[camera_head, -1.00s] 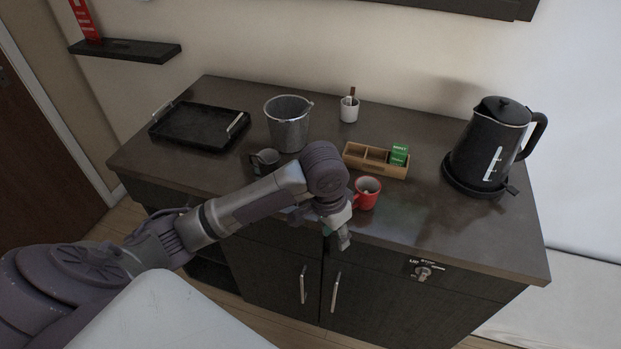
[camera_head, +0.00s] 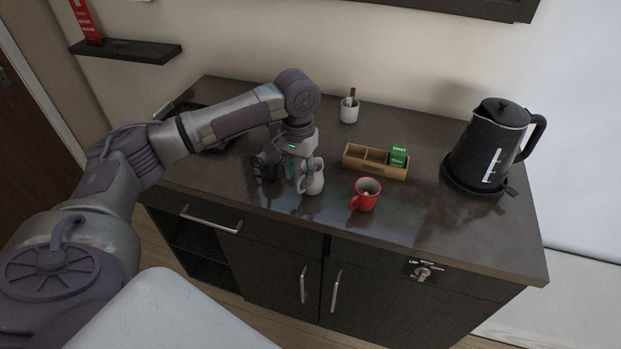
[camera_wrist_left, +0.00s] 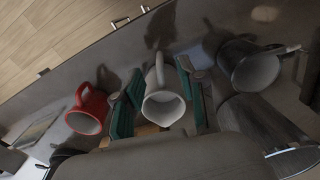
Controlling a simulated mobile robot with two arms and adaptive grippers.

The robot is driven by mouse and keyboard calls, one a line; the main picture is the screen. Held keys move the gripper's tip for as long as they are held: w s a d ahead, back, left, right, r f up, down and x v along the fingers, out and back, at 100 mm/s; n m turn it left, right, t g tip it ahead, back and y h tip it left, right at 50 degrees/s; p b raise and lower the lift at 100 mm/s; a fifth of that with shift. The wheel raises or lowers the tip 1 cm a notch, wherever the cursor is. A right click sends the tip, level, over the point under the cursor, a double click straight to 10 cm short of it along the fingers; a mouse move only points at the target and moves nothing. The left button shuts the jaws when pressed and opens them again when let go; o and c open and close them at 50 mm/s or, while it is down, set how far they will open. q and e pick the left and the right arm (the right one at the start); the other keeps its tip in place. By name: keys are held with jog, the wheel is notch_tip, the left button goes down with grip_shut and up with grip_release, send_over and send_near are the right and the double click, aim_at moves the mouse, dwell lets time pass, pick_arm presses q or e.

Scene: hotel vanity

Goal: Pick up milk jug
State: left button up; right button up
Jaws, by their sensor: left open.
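The milk jug (camera_head: 312,178) is a small white jug standing on the dark counter, left of the red mug. In the left wrist view the jug (camera_wrist_left: 163,108) lies between the two teal finger pads, its handle pointing up in the picture. My left gripper (camera_head: 297,165) is low over the counter at the jug, its wrist above. In the wrist view the gripper (camera_wrist_left: 158,92) is open, with a pad on each side of the jug and gaps showing. Whether a pad touches it I cannot tell. My right gripper is not in view.
A dark metal cup (camera_head: 268,167) stands close left of the jug; it also shows in the wrist view (camera_wrist_left: 247,66). The red mug (camera_head: 364,196) is to the right. A wooden box (camera_head: 375,163) sits behind. A black kettle (camera_head: 489,145) stands far right. My arm hides the ice bucket.

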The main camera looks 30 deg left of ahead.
aim_at(299, 191)
pick_arm(q)
jog(key=f, duration=0.1)
jog(key=f+p, duration=0.1)
jog(key=f, duration=0.3)
jog(key=shift+s+f, duration=0.25)
jog(key=shift+s, duration=0.05)
jog(key=shift+f, duration=0.25)
grip_shut()
